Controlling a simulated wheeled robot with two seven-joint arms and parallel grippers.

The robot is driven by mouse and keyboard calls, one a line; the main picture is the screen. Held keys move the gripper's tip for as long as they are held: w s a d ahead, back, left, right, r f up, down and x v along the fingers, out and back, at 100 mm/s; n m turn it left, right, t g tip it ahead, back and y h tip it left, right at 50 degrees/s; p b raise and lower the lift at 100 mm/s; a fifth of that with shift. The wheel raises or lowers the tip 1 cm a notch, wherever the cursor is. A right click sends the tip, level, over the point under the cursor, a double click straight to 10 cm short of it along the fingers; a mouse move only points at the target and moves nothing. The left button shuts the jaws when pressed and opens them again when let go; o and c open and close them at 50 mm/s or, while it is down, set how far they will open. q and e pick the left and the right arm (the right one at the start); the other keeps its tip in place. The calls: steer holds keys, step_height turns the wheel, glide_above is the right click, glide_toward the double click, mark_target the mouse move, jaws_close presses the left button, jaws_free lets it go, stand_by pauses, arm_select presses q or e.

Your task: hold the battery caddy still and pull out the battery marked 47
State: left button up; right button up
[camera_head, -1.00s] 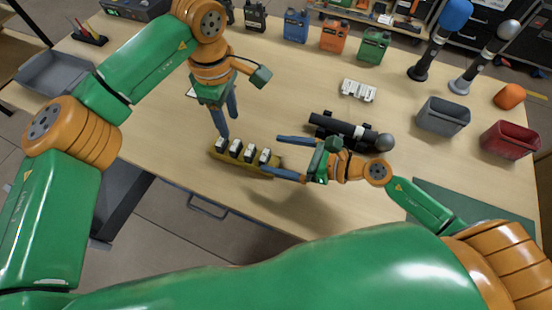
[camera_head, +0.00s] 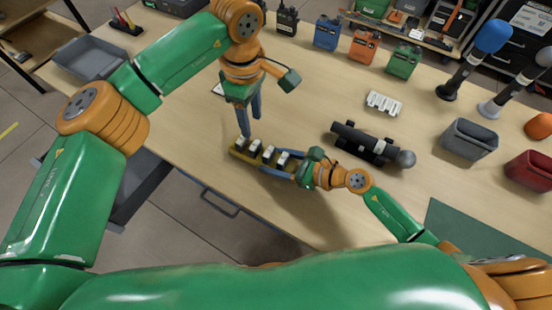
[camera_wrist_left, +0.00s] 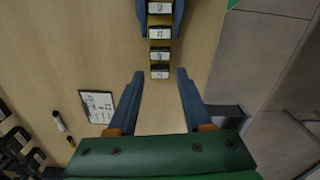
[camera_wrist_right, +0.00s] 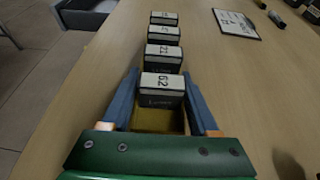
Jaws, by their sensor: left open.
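The yellow battery caddy (camera_head: 238,154) lies near the table's front edge with several dark, white-topped batteries in a row. In the right wrist view, the nearest battery (camera_wrist_right: 162,88) seems to read 62; the farther labels are too small to read surely. An empty yellow part of the caddy (camera_wrist_right: 158,121) shows before it. My right gripper (camera_wrist_right: 161,74) has its fingers along both sides of the caddy's near end; whether both touch is unclear. My left gripper (camera_head: 251,125) is open and empty above the caddy's other end, pointing down. In its wrist view the end battery (camera_wrist_left: 160,72) lies between the fingertips.
A black cylinder with a grey ball end (camera_head: 367,143) lies right of the caddy. A white block strip (camera_head: 384,102), a grey bin (camera_head: 470,139) and a red bin (camera_head: 530,171) stand further right. Coloured radios (camera_head: 365,46) line the back. A printed card (camera_wrist_left: 98,105) lies beside the caddy.

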mark_target(255, 145)
steer(key=c, duration=0.4)
arm_select(q)
steer(key=shift+c, duration=0.6)
arm_select(e)
steer(key=shift+c, duration=0.7)
arm_select(q)
steer(key=shift+n, duration=0.3)
steer(key=shift+c, duration=0.6)
step_height(255, 145, down, 9)
steer(key=n, duration=0.8)
steer(key=n+t+h, duration=0.1)
steer(key=n, duration=0.7)
steer(key=shift+s+t, duration=0.1)
steer(key=shift+t, duration=0.2)
